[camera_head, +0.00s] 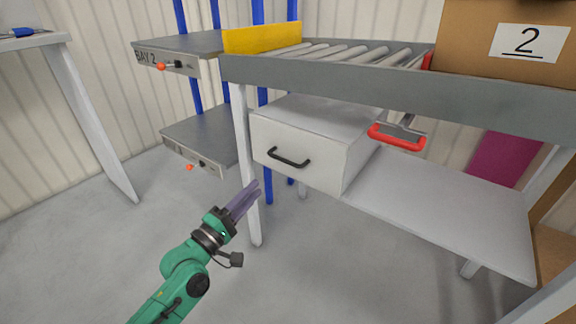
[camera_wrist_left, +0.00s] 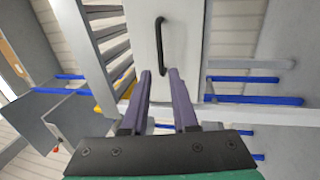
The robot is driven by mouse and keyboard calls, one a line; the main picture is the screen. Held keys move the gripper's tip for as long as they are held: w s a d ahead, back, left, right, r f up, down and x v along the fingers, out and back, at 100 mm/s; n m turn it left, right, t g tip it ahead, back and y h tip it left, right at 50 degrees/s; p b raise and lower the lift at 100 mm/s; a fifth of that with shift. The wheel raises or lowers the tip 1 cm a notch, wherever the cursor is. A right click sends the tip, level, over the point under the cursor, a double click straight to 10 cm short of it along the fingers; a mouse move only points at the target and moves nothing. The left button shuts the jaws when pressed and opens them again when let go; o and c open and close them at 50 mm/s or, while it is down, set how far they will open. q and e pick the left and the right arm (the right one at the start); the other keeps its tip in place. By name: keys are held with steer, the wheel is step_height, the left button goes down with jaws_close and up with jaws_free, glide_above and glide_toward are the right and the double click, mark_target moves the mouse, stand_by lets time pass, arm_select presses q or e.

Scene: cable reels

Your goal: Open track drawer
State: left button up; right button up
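The drawer (camera_head: 300,172) is a light grey box with a dark bar handle (camera_head: 289,157) on its front, under the roller conveyor. Its front looks flush with its housing, so it appears closed. My left gripper (camera_head: 254,187) is in front of the drawer, below and left of the handle, and not touching it. In the left wrist view the two purple fingers (camera_wrist_left: 160,75) stand apart with nothing between them, and the handle (camera_wrist_left: 160,45) lies beyond their tips. My right gripper is not in view.
The conveyor frame (camera_head: 400,80) and its white leg (camera_head: 246,160) stand close to my left gripper. A cardboard box (camera_head: 470,50) marked 2 sits on top. Blue-post shelving (camera_head: 205,140) stands behind.

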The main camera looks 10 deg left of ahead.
mark_target(283, 160)
arm_select(q)
steer(key=x, duration=0.8)
steer(key=shift+w+d+b, duration=0.15)
steer(key=shift+w+b, duration=0.15)
steer(key=shift+b, duration=0.05)
steer(key=x, duration=0.4)
steer(key=shift+w+b, duration=0.15)
steer(key=shift+b, duration=0.15)
jaws_close()
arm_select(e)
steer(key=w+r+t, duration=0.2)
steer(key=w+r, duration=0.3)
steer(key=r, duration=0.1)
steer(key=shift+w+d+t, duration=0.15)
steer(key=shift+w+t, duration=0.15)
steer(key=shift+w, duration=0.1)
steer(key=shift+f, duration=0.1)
